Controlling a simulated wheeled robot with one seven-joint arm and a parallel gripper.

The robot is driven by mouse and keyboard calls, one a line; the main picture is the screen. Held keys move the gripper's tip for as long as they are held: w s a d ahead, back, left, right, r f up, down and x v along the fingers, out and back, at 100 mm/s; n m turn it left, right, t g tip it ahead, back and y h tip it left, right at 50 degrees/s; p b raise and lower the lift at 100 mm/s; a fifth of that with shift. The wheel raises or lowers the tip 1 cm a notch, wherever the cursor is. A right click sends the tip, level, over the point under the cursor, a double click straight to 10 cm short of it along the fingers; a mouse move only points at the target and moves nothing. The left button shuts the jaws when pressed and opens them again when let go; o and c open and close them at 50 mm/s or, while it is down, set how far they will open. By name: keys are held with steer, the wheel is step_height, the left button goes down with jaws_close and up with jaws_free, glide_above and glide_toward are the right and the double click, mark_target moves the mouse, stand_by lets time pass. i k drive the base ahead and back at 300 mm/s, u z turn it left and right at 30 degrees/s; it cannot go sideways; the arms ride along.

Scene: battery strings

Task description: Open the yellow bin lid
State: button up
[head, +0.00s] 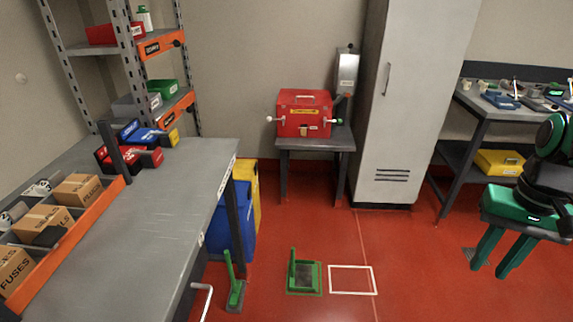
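A tall yellow bin (249,182) stands on the floor beyond the grey workbench, behind a blue bin (233,225). The blue bin and the bench hide much of it. Its lid is too small and too covered for me to tell whether it is open or shut. My gripper (489,269) is at the right of the head view, pointing down with its two green fingers apart and nothing between them. It is far to the right of the yellow bin and touches nothing that I can see.
The grey workbench (165,225) fills the left. A green-handled floor tool (235,290) and a green pedal-like unit (304,276) stand in front of the bins. A red box (304,114) sits on a small table. Red floor (420,270) is clear in the middle.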

mark_target(241, 170)
steer(key=z, duration=1.75)
steer(key=i, duration=1.65)
steer(key=u, duration=3.25)
steer(key=i, duration=0.85)
steer(key=u, duration=0.05)
